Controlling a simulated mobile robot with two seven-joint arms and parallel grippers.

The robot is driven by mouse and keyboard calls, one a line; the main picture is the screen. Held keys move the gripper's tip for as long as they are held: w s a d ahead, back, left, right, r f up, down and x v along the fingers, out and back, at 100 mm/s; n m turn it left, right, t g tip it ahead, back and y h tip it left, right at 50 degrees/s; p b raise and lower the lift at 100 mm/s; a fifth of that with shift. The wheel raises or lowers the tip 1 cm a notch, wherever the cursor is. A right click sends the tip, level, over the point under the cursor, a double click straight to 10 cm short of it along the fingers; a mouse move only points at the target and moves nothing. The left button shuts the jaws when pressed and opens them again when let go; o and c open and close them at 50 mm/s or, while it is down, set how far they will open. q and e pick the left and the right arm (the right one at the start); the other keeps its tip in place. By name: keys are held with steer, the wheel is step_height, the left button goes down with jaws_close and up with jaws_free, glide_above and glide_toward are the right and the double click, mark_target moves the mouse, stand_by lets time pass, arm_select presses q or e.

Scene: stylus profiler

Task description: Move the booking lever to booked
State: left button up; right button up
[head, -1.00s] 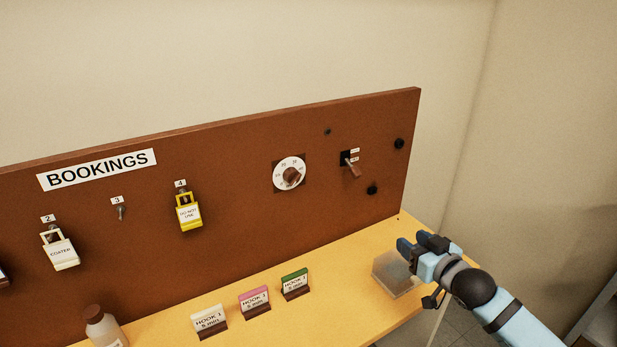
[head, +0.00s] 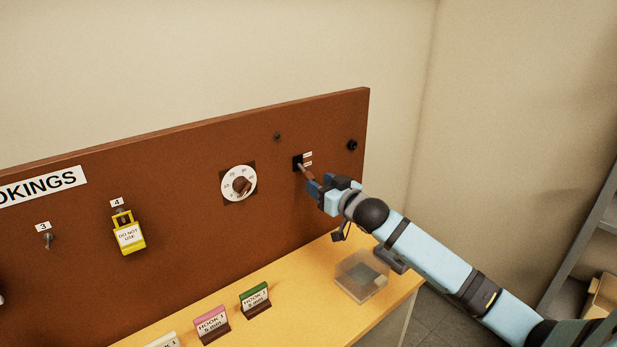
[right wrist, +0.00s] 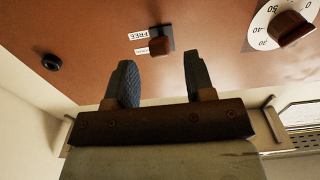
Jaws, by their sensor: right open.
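The booking lever (head: 305,170) is a small brown handle in a black slot plate near the right end of the brown board. Two small white labels stand beside it; one reads FREE in the right wrist view, the other is too small to read. The lever (right wrist: 158,46) shows there ahead of my fingertips, between their lines. My right gripper (head: 315,186) is open and empty, just in front of and below the lever. Its two dark fingers (right wrist: 160,76) are apart, and I see no contact with the handle. My left gripper is out of view.
A white dial (head: 239,185) with a brown knob is left of the lever. A black knob (head: 352,145) is to its right. A yellow padlock (head: 129,234) hangs further left. Below, a clear box (head: 361,275) and small sign cards (head: 255,298) stand on the yellow bench.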

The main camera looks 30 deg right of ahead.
mark_target(306, 174)
steer(key=w, duration=0.5)
steer(key=shift+a, duration=0.25)
jaws_close()
